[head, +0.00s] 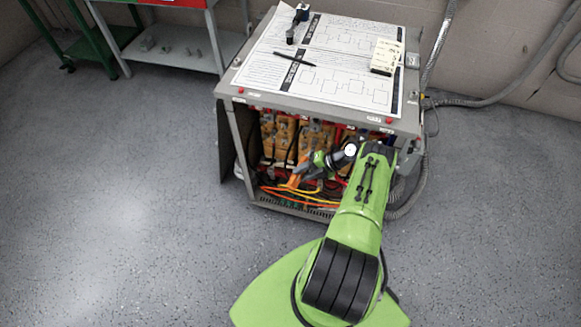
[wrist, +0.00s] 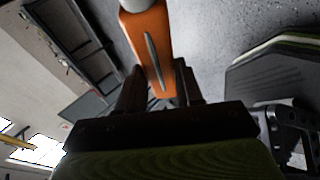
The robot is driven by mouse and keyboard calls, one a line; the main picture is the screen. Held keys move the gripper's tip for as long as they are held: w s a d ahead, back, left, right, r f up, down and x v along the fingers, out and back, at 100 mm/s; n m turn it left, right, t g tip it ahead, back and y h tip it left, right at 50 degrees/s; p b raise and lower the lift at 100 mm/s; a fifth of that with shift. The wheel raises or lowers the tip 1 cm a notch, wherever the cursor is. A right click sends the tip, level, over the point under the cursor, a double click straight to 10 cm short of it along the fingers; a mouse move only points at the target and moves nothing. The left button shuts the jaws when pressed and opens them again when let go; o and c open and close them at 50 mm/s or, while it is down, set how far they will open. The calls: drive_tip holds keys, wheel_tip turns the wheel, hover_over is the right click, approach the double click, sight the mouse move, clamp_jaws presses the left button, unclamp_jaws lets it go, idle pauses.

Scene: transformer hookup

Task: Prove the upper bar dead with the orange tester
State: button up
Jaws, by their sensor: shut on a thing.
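The orange tester (wrist: 150,48) is between the two dark fingers of my gripper (wrist: 157,85) in the wrist view, and the jaws are shut on it. A pale grey part shows at its far end, at the top edge of that view. In the head view my gripper (head: 318,162) is at the open front of the grey cabinet (head: 243,145). Inside the cabinet are orange-yellow blocks (head: 283,135) and several coloured wires (head: 300,192). I cannot pick out the upper bar; the arm and the cabinet top hide part of the interior. I cannot tell whether the tester touches anything.
Grey conduits (head: 480,101) run along the right and wall. A shelf (head: 170,45) stands behind left. The left floor is clear.

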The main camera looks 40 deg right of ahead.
drive_tip(key=shift+w+d+f+b, duration=0.25)
drive_tip(key=shift+d+b, duration=0.25)
drive_tip(key=shift+b, duration=0.55)
drive_tip(key=w+d+b, duration=0.2)
drive_tip(key=b, duration=0.3)
drive_tip(key=w+d+b, duration=0.1)
drive_tip(key=d+b, duration=0.1)
drive_tip(key=b, duration=0.4)
drive_tip(key=shift+w+d+f+b, duration=0.1)
drive_tip(key=shift+w+d+b, duration=0.2)
drive_tip(key=shift+w, duration=0.05)
drive_tip(key=shift+w+d+b, duration=0.15)
drive_tip(key=shift+d+b, duration=0.1)
drive_tip(key=shift+b, duration=0.4)
drive_tip(key=shift+d+r, duration=0.1)
drive_tip(key=shift+r, duration=0.25)
drive_tip(key=shift+w+d, duration=0.4)
drive_tip(key=shift+w, duration=0.15)
